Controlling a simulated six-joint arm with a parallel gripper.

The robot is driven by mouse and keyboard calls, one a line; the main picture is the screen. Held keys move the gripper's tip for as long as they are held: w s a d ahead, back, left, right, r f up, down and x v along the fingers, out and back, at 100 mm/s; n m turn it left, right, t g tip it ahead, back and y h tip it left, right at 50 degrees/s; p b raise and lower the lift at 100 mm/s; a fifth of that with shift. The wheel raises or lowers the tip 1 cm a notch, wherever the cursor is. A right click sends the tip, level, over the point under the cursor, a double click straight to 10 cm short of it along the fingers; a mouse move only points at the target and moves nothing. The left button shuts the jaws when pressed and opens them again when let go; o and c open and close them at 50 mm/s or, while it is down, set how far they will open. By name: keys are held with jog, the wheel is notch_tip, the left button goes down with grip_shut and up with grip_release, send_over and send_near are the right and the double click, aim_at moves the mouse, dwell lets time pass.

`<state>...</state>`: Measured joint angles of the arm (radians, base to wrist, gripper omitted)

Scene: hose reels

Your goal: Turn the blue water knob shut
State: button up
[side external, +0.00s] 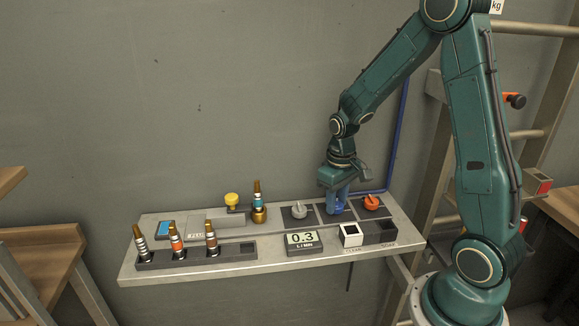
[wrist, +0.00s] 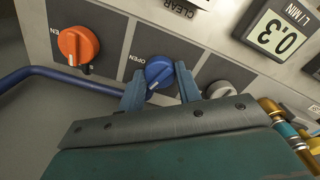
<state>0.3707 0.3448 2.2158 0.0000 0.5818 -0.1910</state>
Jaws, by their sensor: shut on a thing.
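The blue water knob (wrist: 159,72) sits on a dark square plate marked OPEN, between an orange knob (wrist: 78,46) and a grey knob (wrist: 220,90) in the wrist view. My gripper (wrist: 160,82) has one blue finger on each side of the blue knob and is shut on it. A pale pointer line shows on the knob's lower edge. In the side external view my gripper (side external: 338,202) points down onto the panel and mostly hides the blue knob. The orange knob (side external: 371,201) is right of it and the grey knob (side external: 298,209) left.
A display (side external: 302,242) reads 0.3 L/MIN at the shelf's front. Brass nozzles stand in a dark rack (side external: 195,254) at left, with another nozzle (side external: 258,205) and a yellow knob (side external: 232,200) behind. A blue pipe (side external: 400,125) runs up the wall behind my gripper.

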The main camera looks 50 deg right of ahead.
aim_at(337, 202)
jog(key=shift+r+n, duration=0.1)
jog(key=shift+n, duration=2.1)
jog(key=o, duration=1)
notch_tip(337, 202, up, 14)
